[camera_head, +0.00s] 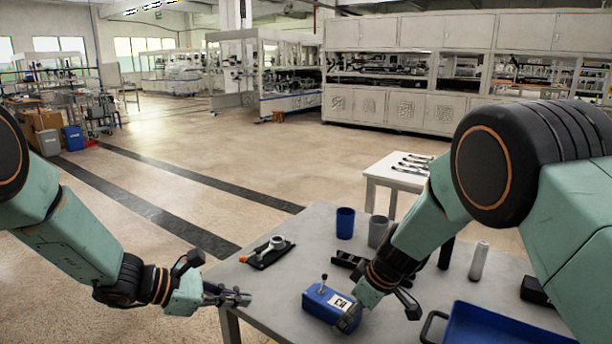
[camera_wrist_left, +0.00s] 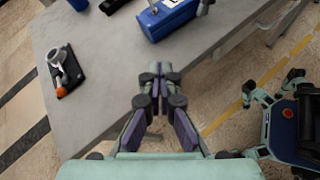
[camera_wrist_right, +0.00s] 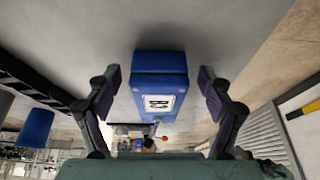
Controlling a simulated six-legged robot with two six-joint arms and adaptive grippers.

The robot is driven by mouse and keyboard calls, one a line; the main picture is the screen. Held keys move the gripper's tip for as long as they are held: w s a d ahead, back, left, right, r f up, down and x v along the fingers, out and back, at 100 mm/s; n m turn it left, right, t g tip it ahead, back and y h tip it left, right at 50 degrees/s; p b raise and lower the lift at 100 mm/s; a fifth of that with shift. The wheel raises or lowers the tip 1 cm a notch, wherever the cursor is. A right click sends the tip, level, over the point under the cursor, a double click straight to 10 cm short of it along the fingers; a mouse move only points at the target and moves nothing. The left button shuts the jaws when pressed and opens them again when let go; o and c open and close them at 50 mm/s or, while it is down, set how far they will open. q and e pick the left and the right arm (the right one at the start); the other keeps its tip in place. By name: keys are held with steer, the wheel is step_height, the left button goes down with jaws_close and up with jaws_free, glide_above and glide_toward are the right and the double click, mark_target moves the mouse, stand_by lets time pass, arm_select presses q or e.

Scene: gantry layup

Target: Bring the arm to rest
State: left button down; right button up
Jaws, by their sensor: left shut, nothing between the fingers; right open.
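My left gripper (camera_head: 246,298) is shut and empty in the air at the near left edge of the table (camera_head: 290,290). In the left wrist view its fingertips (camera_wrist_left: 156,74) meet with nothing between them. My right gripper (camera_head: 381,312) is open over the table, by the right end of a blue box (camera_head: 318,304) with a white label and a small lever on top. In the right wrist view, the box (camera_wrist_right: 160,68) shows between the two spread fingers (camera_wrist_right: 160,76), with a gap on each side. I cannot tell how far above the table the right fingertips are.
On the table are a black holder with a white and orange part (camera_head: 268,251), a blue cup (camera_head: 345,222), a grey cup (camera_head: 378,231), a pale cylinder (camera_head: 479,261) and a blue tray (camera_head: 490,326). A small white table (camera_head: 385,174) stands behind. Open floor lies left.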

arm_select(q)
steer(key=s+a+f+m+g+y, duration=0.1)
steer(key=s+a+f+y, duration=0.1)
steer(key=f, duration=0.6)
steer(key=shift+s+a+g+y, duration=0.15)
steer(key=shift+a+g+y, duration=0.15)
steer(key=shift+a+y, duration=0.55)
steer(key=shift+s+d, duration=0.1)
